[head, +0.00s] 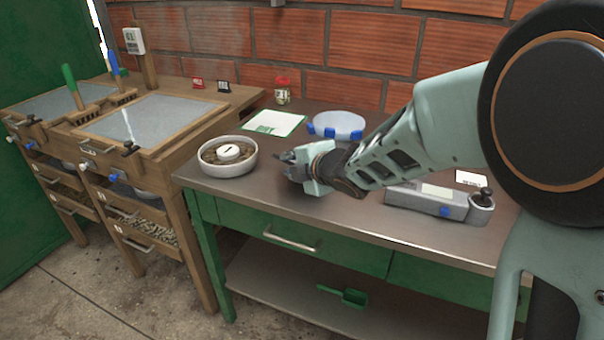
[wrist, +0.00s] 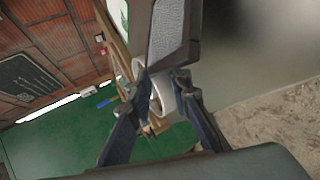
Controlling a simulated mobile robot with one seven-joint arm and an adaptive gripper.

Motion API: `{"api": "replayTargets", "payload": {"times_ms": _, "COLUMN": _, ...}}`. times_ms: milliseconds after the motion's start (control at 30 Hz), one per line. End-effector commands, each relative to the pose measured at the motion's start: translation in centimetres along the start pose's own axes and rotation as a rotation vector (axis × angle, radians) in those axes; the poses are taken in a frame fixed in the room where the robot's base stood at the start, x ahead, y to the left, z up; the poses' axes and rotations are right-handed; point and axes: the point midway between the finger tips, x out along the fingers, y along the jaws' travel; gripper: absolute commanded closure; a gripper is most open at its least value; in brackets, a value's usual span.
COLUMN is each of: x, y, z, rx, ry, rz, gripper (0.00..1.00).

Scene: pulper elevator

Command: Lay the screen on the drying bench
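My gripper (head: 290,165) is over the metal-topped green table, just right of a white bowl (head: 240,170) of brown contents with a white disc. In the wrist view my gripper (wrist: 163,78) has its fingertips apart, with a white curved rim (wrist: 165,95) showing between and beyond them. The wooden bench (head: 185,120) on the left carries flat grey panels (head: 137,120) with wooden borders. I cannot tell for certain which thing is the screen. A grey textured surface (wrist: 168,30) with a dark border lies past the fingertips; what it belongs to is unclear.
A pale round dish (head: 340,123) with blue tabs, a green-and-white sheet (head: 274,122) and a jar (head: 282,92) stand at the back. A grey device (head: 425,200) lies on the right. A green scoop (head: 343,295) is on the lower shelf. Open floor lies in front.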

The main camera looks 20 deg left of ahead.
Motion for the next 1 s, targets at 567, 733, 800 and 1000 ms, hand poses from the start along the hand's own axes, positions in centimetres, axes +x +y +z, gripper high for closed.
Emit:
{"api": "replayTargets", "payload": {"times_ms": 567, "x": -3.1, "y": 0.0, "z": 0.0, "rx": 0.0, "ry": 0.001, "rz": 0.0, "gripper": 0.82}}
{"api": "replayTargets", "payload": {"times_ms": 733, "x": -3.7, "y": 0.6, "z": 0.0, "rx": 0.0, "ry": 0.0, "rz": 0.001, "gripper": 0.82}}
{"api": "replayTargets", "payload": {"times_ms": 800, "x": -4.4, "y": 1.4, "z": 0.0, "rx": 0.001, "ry": 0.0, "rz": 0.001, "gripper": 0.82}}
{"api": "replayTargets", "payload": {"times_ms": 1000, "x": -7.0, "y": 3.8, "z": 0.1, "rx": 0.0, "ry": -0.001, "rz": 0.001, "gripper": 0.82}}
